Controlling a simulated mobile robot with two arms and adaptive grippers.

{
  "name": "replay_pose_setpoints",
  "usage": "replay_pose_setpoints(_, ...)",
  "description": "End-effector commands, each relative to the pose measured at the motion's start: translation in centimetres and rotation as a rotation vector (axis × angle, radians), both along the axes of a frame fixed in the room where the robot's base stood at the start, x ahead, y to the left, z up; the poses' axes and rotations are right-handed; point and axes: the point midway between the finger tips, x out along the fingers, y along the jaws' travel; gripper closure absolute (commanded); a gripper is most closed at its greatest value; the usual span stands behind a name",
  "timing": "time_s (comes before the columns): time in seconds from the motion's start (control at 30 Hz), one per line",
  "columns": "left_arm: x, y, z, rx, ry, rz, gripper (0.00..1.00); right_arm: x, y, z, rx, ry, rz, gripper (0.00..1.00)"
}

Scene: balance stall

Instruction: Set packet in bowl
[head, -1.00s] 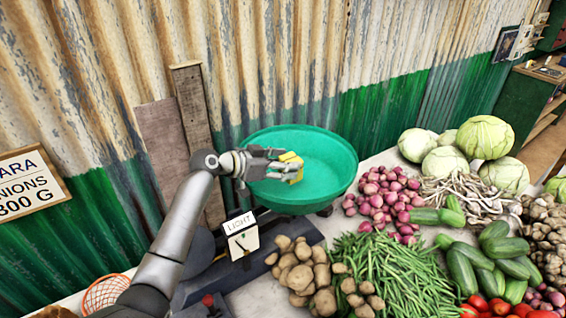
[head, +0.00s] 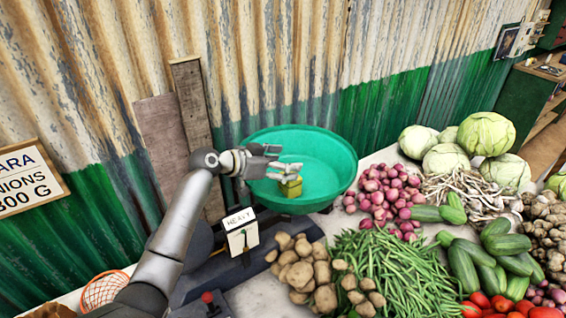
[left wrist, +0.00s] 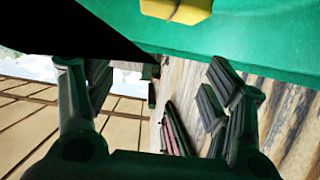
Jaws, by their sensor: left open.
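The yellow packet (head: 291,187) rests inside the green bowl (head: 335,161), on its near left part. The bowl sits on the scale. My left gripper (head: 281,165) is open above the bowl, just behind and above the packet, and holds nothing. In the left wrist view the packet (left wrist: 176,10) shows at the top edge against the green bowl (left wrist: 250,55), beyond the spread fingers (left wrist: 150,100). My right gripper is not in view.
The scale's sign (head: 240,232) reads HEAVY. A corrugated wall (head: 290,70) stands close behind.

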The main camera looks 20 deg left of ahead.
Motion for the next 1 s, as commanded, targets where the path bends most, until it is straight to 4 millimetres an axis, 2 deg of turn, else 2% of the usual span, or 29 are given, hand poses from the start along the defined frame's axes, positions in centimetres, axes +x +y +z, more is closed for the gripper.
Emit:
replay_pose_setpoints(0.23,0.0,0.0,1.8,-0.001,0.001,0.0,0.25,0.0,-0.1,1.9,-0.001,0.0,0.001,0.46)
replay_pose_setpoints(0.27,-0.4,0.5,1.3,0.003,0.0,0.001,0.25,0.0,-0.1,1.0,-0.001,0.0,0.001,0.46)
replay_pose_setpoints(0.33,-1.4,1.3,1.6,0.004,-0.002,0.003,0.25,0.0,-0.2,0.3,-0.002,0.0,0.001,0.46)
replay_pose_setpoints(0.7,-7.0,5.5,4.5,0.006,-0.002,0.001,0.25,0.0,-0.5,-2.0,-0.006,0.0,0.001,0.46)
replay_pose_setpoints(1.0,-8.7,6.8,5.8,0.001,-0.001,0.0,0.25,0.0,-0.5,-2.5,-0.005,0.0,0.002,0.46)
